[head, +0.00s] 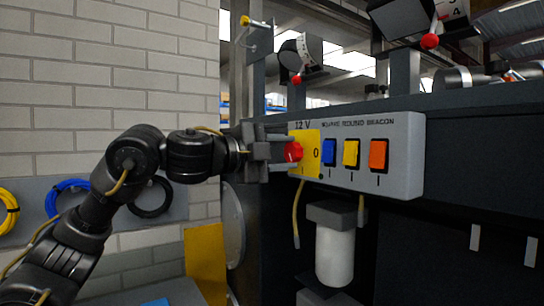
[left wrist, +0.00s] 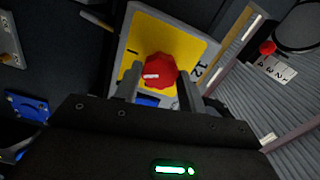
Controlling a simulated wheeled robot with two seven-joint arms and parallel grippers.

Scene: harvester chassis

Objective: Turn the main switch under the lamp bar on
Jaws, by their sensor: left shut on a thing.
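The main switch is a red knob (head: 293,151) on a yellow plate (head: 305,137) at the left end of a grey switch panel (head: 405,130). The plate shows "0" to the knob's right and a mark below. My left gripper (head: 282,150) is shut on the knob from the left in the head view. In the left wrist view the knob (left wrist: 165,66) sits between both fingers (left wrist: 160,88). Its white mark points left there, away from the "12" lettering. The right gripper is not in view.
Blue (head: 329,151), yellow (head: 351,153) and orange (head: 378,155) rocker switches sit right of the knob. Lamps with red-tipped levers (head: 430,41) stand above. A white filter (head: 335,255) and short hoses hang below the panel. Coiled cables (head: 68,196) hang at the left.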

